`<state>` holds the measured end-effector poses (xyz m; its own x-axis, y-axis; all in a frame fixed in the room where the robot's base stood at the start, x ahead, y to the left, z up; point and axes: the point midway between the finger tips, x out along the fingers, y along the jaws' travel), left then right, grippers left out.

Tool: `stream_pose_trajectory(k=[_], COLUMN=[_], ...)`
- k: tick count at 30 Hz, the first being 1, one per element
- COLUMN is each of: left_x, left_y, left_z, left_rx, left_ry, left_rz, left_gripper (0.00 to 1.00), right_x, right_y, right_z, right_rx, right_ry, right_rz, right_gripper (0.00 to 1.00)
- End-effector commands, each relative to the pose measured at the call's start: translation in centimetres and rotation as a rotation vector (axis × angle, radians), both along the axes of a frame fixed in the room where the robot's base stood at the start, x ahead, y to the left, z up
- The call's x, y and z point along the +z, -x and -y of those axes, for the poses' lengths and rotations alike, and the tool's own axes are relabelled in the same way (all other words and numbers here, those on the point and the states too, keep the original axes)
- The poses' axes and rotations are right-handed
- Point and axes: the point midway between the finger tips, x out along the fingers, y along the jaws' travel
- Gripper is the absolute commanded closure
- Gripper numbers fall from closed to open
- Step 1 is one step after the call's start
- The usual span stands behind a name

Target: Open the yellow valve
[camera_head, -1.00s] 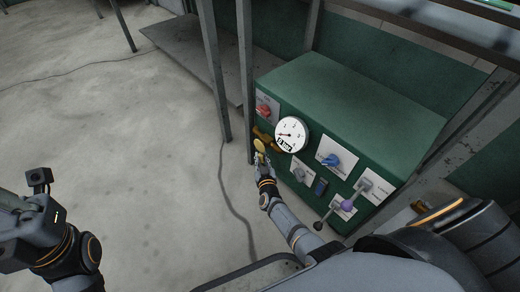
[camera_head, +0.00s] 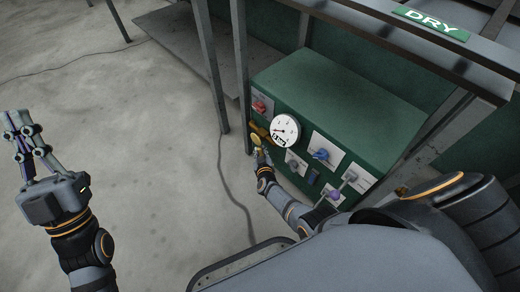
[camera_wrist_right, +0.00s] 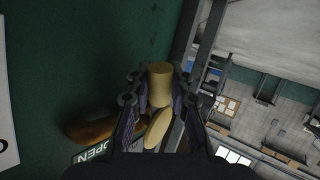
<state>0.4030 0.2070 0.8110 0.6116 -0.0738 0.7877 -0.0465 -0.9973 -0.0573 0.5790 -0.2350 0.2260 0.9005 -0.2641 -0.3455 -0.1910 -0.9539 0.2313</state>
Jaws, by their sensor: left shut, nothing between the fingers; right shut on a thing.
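The yellow valve (camera_head: 257,140) is at the left end of the green box's front, below the round white gauge (camera_head: 285,130). In the right wrist view its pale yellow handle (camera_wrist_right: 160,82) stands between the fingers. My right gripper (camera_head: 259,153) is shut on the valve handle. A second pale yellow part (camera_wrist_right: 158,128) shows lower between the fingers. A brown-orange part (camera_wrist_right: 92,130) and an "OPEN" label (camera_wrist_right: 92,152) lie beside it. My left gripper (camera_head: 21,120) is raised at the far left, shut and empty, away from the box.
The green box (camera_head: 345,95) also carries a red knob (camera_head: 260,106), a blue knob (camera_head: 321,154), a grey one and a purple-knobbed lever (camera_head: 333,194). Metal posts (camera_head: 240,75) stand beside the box's left end. The floor at left is clear except for a cable.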

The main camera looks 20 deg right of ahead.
Motion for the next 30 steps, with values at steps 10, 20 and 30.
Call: stream_pose_trajectory(k=[10,20,30], left_x=[-14.0,-28.2,-37.2], left_y=[-6.1,-3.5,2.9], left_z=[-0.4,-0.1,0.5], left_rx=[0.012,-0.003,-0.031], left_ry=[0.016,0.018,0.015], left_rz=[-0.670,-1.241,-1.658], left_gripper=[1.00,1.00,1.00], right_x=[0.3,0.4,0.5], right_y=[0.6,1.0,1.2], right_z=[0.0,0.1,0.2], right_rx=[0.000,0.001,0.001], right_ry=[0.019,0.039,0.054], right_rz=[-0.067,-0.123,-0.166], right_gripper=[1.00,1.00,1.00])
